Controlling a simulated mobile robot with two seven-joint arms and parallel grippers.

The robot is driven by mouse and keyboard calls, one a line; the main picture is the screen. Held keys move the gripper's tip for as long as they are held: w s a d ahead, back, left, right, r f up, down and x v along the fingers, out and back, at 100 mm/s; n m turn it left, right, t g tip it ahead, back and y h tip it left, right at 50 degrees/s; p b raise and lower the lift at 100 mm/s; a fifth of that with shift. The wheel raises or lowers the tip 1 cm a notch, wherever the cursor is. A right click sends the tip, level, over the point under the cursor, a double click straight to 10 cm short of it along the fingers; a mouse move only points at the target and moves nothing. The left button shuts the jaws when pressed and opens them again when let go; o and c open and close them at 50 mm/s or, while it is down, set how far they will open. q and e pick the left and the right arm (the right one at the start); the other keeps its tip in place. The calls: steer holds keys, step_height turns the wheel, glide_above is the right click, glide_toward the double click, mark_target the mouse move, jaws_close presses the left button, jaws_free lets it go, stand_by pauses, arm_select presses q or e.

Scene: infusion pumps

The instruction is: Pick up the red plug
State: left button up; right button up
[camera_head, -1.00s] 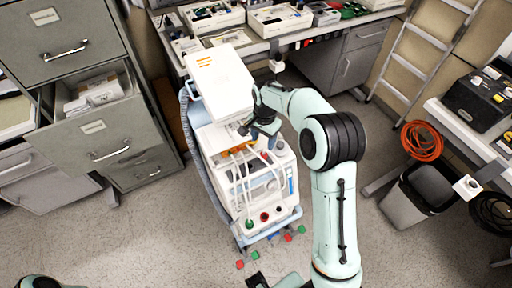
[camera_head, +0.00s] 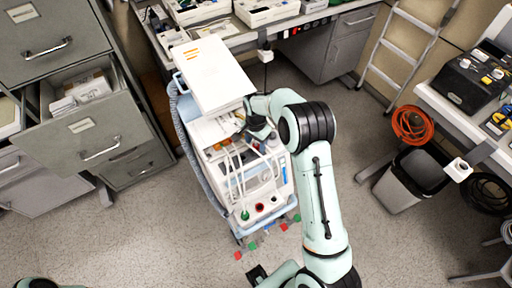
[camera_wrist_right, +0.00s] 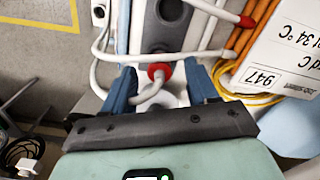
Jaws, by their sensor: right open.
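A red plug (camera_wrist_right: 158,71) with a pale cable shows between the two blue fingers of my right gripper (camera_wrist_right: 159,76) in the right wrist view. The fingers stand apart on either side of it, and I cannot tell whether either touches it. In the head view my right gripper (camera_head: 262,134) is over the right side of the medical cart (camera_head: 230,185), below its tilted white panel; the red plug is hard to make out there.
A white label card (camera_wrist_right: 285,50) is at the right. An open drawer (camera_head: 85,125) stands left of the cart, and a bin (camera_head: 413,180) stands on the right.

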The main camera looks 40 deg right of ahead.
steer(key=shift+f, duration=0.6)
jaws_close()
steer(key=shift+r, duration=0.1)
